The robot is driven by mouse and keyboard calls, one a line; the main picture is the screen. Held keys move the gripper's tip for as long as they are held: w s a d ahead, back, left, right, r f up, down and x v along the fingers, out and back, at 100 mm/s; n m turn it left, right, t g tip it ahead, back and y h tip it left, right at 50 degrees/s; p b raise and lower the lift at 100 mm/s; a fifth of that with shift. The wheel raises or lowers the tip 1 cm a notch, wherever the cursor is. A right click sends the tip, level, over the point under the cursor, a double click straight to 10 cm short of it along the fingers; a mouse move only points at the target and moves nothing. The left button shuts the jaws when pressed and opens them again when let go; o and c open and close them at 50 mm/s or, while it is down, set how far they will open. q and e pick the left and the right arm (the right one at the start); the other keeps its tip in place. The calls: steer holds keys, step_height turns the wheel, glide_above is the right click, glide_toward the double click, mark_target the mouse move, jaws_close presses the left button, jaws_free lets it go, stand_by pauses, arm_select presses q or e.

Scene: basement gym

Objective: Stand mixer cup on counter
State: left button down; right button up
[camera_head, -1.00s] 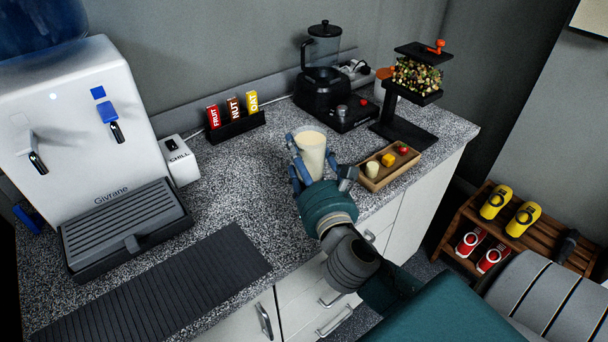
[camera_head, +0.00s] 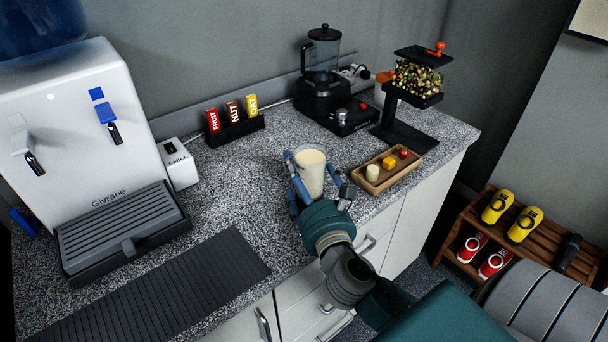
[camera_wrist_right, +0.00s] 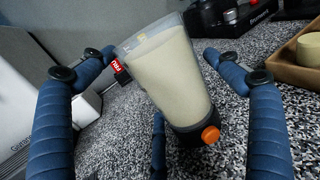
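The mixer cup (camera_head: 311,172) is clear and filled with a pale cream drink. It appears to stand upright on the speckled counter (camera_head: 238,178), in front of the blender base. In the right wrist view the cup (camera_wrist_right: 168,75) leans across the picture and has a dark bottom with an orange button. My right gripper (camera_head: 318,187) has its blue fingers spread around the cup. The wrist view shows gaps between the side fingers and the cup. A blue finger-like piece (camera_head: 24,221) at the far left edge may be my left gripper; its state is unclear.
A wooden tray (camera_head: 371,187) with small food pieces lies right of the cup. The blender (camera_head: 320,92) and a black stand (camera_head: 408,133) are behind. A box rack (camera_head: 236,130), a water dispenser (camera_head: 92,150) and a dark ribbed mat (camera_head: 165,290) are left. Counter between is clear.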

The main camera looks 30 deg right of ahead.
steer(key=shift+r, duration=0.2)
steer(key=b+v, duration=0.2)
steer(key=v, duration=0.7)
steer(key=shift+s+f, duration=0.15)
steer(key=shift+s+a+p, duration=0.2)
steer(key=shift+s+p, duration=0.15)
steer(key=shift+s, duration=0.2)
steer(key=shift+v, duration=0.8)
